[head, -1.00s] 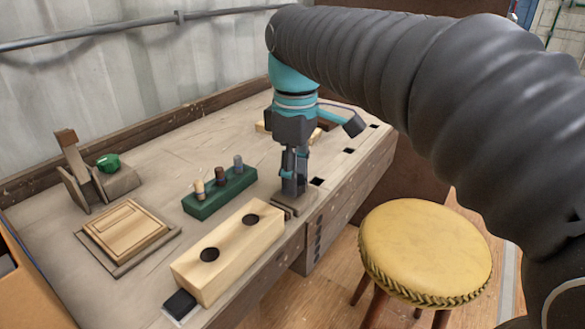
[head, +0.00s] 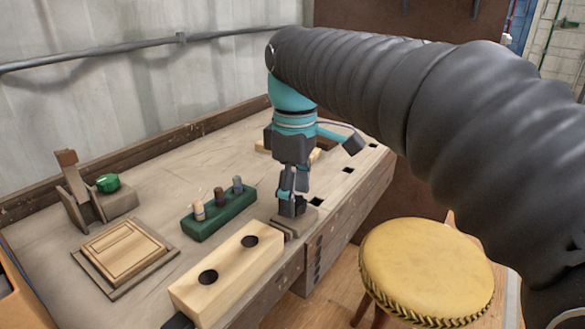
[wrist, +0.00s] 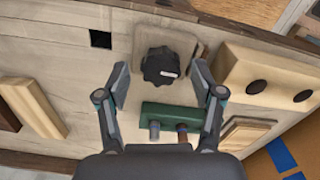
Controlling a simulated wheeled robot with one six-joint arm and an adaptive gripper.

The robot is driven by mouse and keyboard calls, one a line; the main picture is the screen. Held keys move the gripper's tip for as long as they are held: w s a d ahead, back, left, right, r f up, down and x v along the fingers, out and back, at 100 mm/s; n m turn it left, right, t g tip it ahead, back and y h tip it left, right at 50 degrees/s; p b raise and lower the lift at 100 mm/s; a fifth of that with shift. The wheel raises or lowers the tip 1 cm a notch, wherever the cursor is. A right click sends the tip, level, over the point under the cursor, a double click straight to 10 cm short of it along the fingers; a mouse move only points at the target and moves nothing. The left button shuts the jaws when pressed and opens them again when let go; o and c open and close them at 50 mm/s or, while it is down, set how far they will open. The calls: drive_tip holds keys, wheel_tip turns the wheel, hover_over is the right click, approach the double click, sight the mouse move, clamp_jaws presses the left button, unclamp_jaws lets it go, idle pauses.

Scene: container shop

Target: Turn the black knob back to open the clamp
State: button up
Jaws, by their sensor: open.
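The black knob (wrist: 161,66) is a lobed disc with a small white mark, on a pale clamp plate (wrist: 140,40) at the bench's front edge. In the wrist view my gripper (wrist: 160,76) is open, with one finger on each side of the knob and a visible gap on both sides. In the head view my gripper (head: 291,203) points straight down over the clamp plate (head: 294,225). The dark knob is partly hidden there by the fingers. I cannot tell the exact height of the fingertips against it.
A green holder (head: 222,215) with upright pegs stands left of the clamp. A wooden block (head: 226,278) with two holes lies along the front edge. A framed wooden panel (head: 122,252) and a device with a green knob (head: 108,183) are farther left. A yellow stool (head: 425,265) stands in front.

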wheel_tip(320, 180, up, 12)
drive_tip(key=shift+f, duration=0.2)
idle(0.4)
drive_tip(key=s+d+f+m+t, duration=0.2)
drive_tip(key=s+d+f+m, duration=0.2)
drive_tip(key=f, duration=0.4)
drive_tip(key=s+d+f+m+t, duration=0.1)
drive_tip(key=s+d+f+m, duration=0.3)
drive_tip(key=f, duration=0.4)
drive_tip(key=s+d+f+m+t, duration=0.2)
drive_tip(key=s+d+f+m, duration=0.2)
drive_tip(key=f, duration=0.3)
drive_tip(key=shift+s+d+f+m+t, duration=0.35)
drive_tip(key=shift+s+m, duration=0.25)
drive_tip(key=shift+s, duration=0.3)
